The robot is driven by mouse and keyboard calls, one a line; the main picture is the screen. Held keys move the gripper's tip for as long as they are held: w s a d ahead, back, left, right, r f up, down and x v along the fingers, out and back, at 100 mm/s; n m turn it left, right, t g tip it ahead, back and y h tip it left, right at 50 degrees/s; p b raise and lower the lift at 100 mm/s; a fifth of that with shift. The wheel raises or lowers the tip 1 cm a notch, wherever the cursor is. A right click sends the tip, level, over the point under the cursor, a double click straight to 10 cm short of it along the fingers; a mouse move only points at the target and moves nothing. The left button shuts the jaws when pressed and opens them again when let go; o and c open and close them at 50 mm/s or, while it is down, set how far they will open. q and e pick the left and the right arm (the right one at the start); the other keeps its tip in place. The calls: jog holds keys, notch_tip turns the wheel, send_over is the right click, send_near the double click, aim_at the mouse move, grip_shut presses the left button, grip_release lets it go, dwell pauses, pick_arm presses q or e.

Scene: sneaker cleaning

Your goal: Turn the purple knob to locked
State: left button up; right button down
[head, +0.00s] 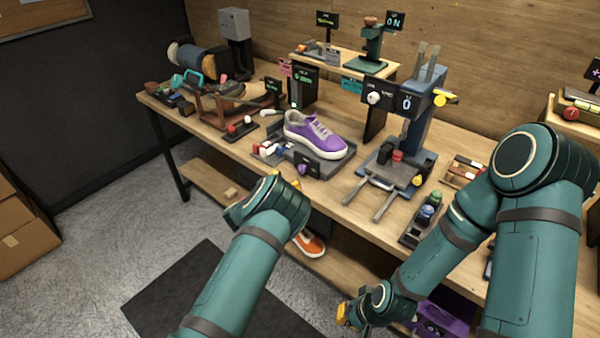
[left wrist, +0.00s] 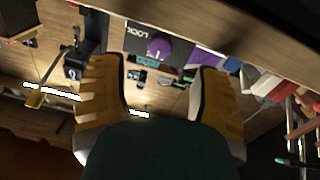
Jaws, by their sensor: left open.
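The purple knob (head: 302,170) is small in the head view, on a dark panel at the front of the grey tray (head: 333,171) with the purple-and-white sneaker (head: 315,134). In the left wrist view the knob (left wrist: 158,46) sits on a dark panel beside the word LOCK (left wrist: 137,31). My left gripper (head: 286,181) is just in front of the bench edge near the knob, partly hidden by its own wrist. In its wrist view the yellow fingers (left wrist: 163,88) are spread and empty, with the knob beyond the gap between them. My right gripper (head: 347,313) hangs low in front of the bench; its fingers are unclear.
A press-like stand (head: 418,130) with a display is right of the sneaker. Red and white small parts (head: 268,150) lie left of the tray. An orange shoe (head: 309,243) is on the lower shelf (head: 222,187). A dark mat (head: 205,292) covers part of the floor.

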aim_at(300, 170)
pick_arm(q)
jog(key=shift+b+x, duration=0.4)
jog(key=shift+x, duration=2.7)
grip_shut()
